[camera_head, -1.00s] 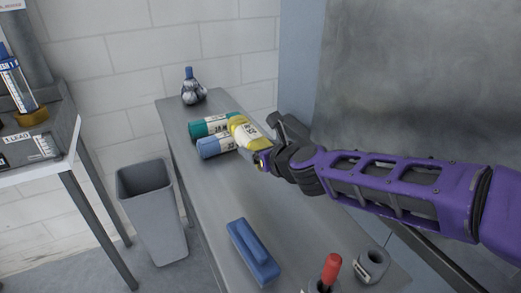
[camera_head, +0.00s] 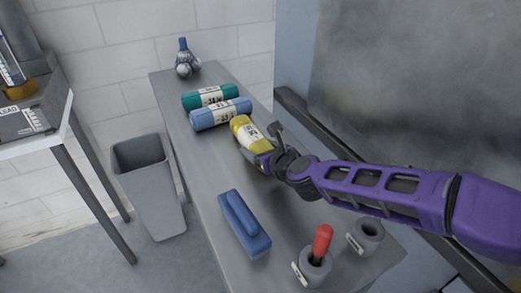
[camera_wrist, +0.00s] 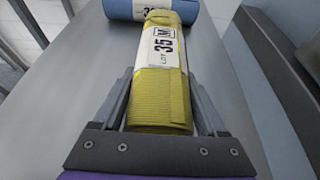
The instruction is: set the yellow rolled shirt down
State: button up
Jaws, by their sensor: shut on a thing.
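The yellow rolled shirt (camera_head: 249,136) has a white label band and is over the grey bench, close to the blue rolled shirt. My gripper (camera_head: 262,156) is shut on its near end. In the wrist view the yellow rolled shirt (camera_wrist: 160,85) lies lengthwise between the two fingers of my gripper (camera_wrist: 160,105), its far end near the blue roll. I cannot tell whether its underside touches the bench.
A blue rolled shirt (camera_head: 221,114) and a teal one (camera_head: 209,97) lie side by side on the bench (camera_head: 200,165). A blue brush-like block (camera_head: 244,222), a red-handled tool in a holder (camera_head: 320,245) and an empty holder (camera_head: 366,236) stand nearer. A grey bin (camera_head: 150,185) is at left.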

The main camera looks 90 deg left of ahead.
jog(key=o, duration=1.5)
jog(key=shift+f, duration=0.1)
jog(key=shift+w+d+r, duration=0.1)
jog(key=shift+r, duration=0.1)
